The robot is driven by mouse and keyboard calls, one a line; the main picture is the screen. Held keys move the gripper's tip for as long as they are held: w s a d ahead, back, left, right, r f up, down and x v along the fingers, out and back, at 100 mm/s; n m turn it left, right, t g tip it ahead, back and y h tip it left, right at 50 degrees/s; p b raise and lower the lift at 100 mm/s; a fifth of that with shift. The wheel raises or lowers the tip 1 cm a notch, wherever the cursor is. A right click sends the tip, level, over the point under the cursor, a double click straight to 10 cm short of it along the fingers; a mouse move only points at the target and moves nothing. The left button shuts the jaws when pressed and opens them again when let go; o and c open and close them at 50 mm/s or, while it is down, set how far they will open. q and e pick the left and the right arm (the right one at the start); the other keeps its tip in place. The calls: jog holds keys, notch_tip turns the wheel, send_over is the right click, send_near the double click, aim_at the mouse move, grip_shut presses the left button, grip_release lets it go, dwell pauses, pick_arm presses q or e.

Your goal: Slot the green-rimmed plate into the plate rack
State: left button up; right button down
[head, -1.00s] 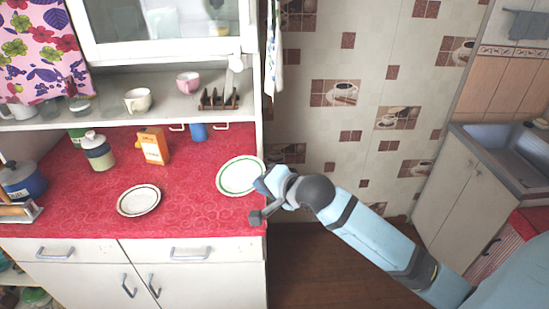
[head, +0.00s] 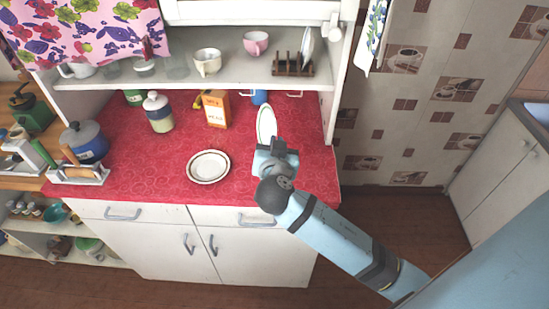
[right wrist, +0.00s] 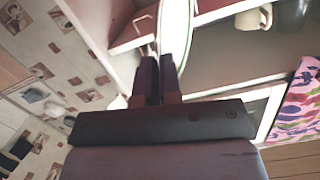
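The green-rimmed plate (head: 266,122) is tilted up steeply above the red counter, near its right end. My right gripper (head: 271,146) is shut on its near edge. In the right wrist view the plate (right wrist: 176,28) rises from between the fingertips (right wrist: 158,60). The brown plate rack (head: 291,68) stands on the shelf above, behind and higher than the plate. A white plate (head: 307,46) stands upright at the right end of the rack. My left gripper is in neither view.
A dark-rimmed plate (head: 208,166) lies flat on the counter. An orange carton (head: 216,109) and a jar (head: 158,112) stand left of the held plate. A pink cup (head: 256,43) and a cream cup (head: 207,61) stand left of the rack. The shelf edge (head: 220,86) runs above the counter.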

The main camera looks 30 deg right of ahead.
jog(key=w+r+h, duration=0.1)
jog(key=r, duration=0.1)
jog(key=w+d+r+p, duration=0.1)
jog(key=r, duration=0.2)
jog(key=w+d+r+h+p, duration=0.1)
jog(key=w+r, duration=0.1)
jog(key=r, duration=0.1)
jog(key=shift+d+g+h, duration=0.2)
jog(key=shift+g+h, duration=0.1)
jog(key=shift+g, duration=0.1)
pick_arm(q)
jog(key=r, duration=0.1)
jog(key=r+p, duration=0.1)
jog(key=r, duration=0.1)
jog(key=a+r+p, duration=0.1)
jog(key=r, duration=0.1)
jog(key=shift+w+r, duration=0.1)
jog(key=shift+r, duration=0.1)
pick_arm(e)
jog(key=d+r+m+g+h, duration=0.1)
jog(key=d+r+g+h, duration=0.1)
jog(key=r, duration=0.5)
jog(key=shift+s+d+m+h, duration=0.4)
jog(key=shift+d+h, duration=0.1)
jog(key=shift+d, duration=0.3)
jog(key=shift+g, duration=0.3)
